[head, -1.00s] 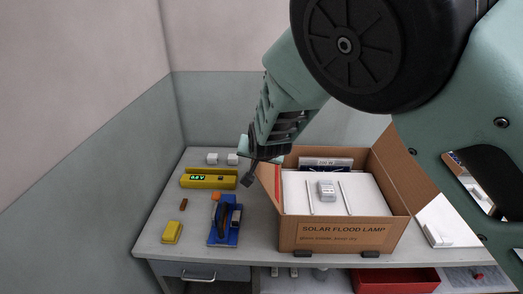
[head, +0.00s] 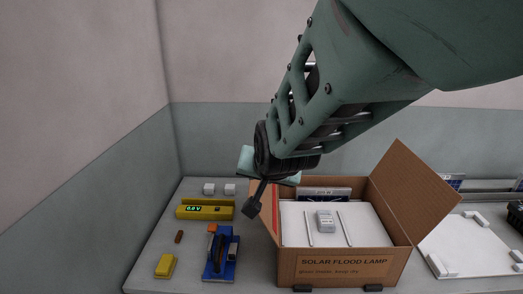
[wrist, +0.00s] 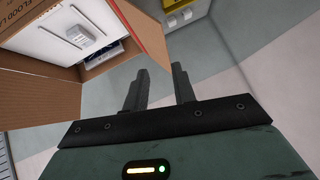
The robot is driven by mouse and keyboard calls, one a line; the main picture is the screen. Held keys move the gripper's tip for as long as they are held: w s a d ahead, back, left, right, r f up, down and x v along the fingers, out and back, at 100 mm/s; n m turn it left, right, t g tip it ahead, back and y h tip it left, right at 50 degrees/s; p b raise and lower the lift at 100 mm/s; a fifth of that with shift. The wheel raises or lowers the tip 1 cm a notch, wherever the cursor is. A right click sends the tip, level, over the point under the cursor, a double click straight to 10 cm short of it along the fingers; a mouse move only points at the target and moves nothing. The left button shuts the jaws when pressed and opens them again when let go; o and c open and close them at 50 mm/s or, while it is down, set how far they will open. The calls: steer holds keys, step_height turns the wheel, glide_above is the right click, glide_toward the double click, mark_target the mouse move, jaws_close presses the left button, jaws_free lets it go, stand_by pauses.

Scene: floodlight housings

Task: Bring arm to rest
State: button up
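My arm (head: 335,100) reaches down from the upper right in the head view. My gripper (head: 256,200) hangs in the air by the left flap of the cardboard box, and I cannot tell there whether it touches the flap. In the wrist view my gripper (wrist: 160,85) has its two fingers apart with nothing between them. The open cardboard box (head: 345,268), marked Solar Flood Lamp, stands on the workbench (head: 150,262). A white panel (head: 365,220) with a small grey device (head: 325,221) and two thin white rods lies in it.
Left of the box are a blue tool (head: 220,255), a yellow block (head: 165,265), a brown piece (head: 179,237), a yellow device with a lit display (head: 205,209) and two white cubes (head: 219,189). A white board (head: 465,245) lies to the right. Walls close the left and back.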

stand_by(0.3)
steer(key=s+d+f+n+g+b, duration=0.25)
steer(key=s+d+f+g, duration=0.2)
steer(key=s+f, duration=0.45)
steer(key=s+d+f+n+g+b, duration=0.1)
steer(key=s+d+n+g+b, duration=0.1)
steer(key=s, duration=0.7)
steer(key=s+d+f+n+g+h+b, duration=0.1)
steer(key=s+d+n+g+b, duration=0.1)
steer(key=s+d+n, duration=0.3)
steer(key=s+d+b, duration=0.1)
steer(key=s+d, duration=0.1)
steer(key=s, duration=0.2)
steer(key=shift+s+d, duration=0.25)
steer(key=shift+s, duration=0.1)
steer(key=shift+w+f+g, duration=0.1)
steer(key=shift+g, duration=0.15)
